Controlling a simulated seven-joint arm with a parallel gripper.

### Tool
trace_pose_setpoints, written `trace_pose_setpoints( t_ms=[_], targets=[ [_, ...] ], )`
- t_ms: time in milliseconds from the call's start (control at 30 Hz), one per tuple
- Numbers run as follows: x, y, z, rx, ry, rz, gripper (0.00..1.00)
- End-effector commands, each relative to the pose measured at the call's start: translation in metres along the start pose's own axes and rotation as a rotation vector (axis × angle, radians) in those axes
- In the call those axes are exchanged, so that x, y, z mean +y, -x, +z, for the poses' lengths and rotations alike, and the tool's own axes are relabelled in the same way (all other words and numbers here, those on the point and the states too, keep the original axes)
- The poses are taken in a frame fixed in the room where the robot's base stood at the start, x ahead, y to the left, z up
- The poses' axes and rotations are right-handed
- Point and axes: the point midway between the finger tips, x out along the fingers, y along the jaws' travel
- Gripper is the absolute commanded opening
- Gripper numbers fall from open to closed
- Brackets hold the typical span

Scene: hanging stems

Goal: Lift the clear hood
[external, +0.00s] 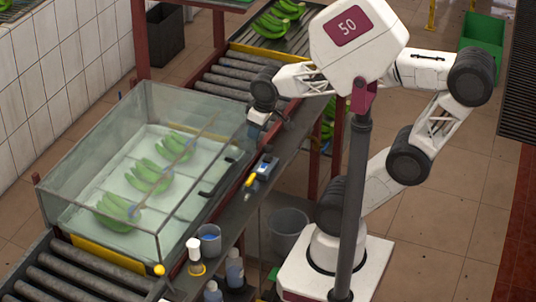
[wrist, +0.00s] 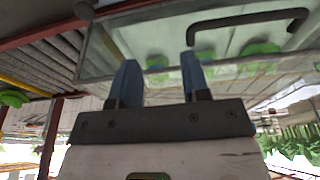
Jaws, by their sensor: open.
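The clear hood (external: 100,150) is a see-through box with dark edges, sitting over the roller conveyor in the external view. Several green banana bunches (external: 148,177) show through it. Its black bar handle (external: 217,179) is on the side facing my arm. In the wrist view the handle (wrist: 245,22) crosses the top right, with the hood's clear panel (wrist: 225,48) behind it. My gripper (external: 256,128) is by the hood's far right corner, apart from the handle. In the wrist view its two blue-grey fingers (wrist: 160,72) stand apart with nothing between them, left of and below the handle.
A dark ledge (external: 228,215) runs along the hood's near side, with a yellow-and-blue tool (external: 262,170), a grey cup (external: 209,239) and several bottles (external: 235,268). A dark post (external: 352,200) stands before my arm. Rollers (external: 70,275) continue at the lower left.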

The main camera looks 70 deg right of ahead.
Motion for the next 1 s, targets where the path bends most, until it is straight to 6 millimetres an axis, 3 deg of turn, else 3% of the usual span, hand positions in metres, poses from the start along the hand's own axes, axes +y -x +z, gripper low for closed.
trace_pose_setpoints(
  t_ms=[67,433,1000],
  targets=[
    [0.000,0.000,0.000,0.000,0.000,0.000,0.44],
    [-0.006,-0.002,0.004,0.011,0.075,0.026,1.00],
    [-0.035,-0.014,0.023,0.107,0.520,0.181,1.00]
  ],
)
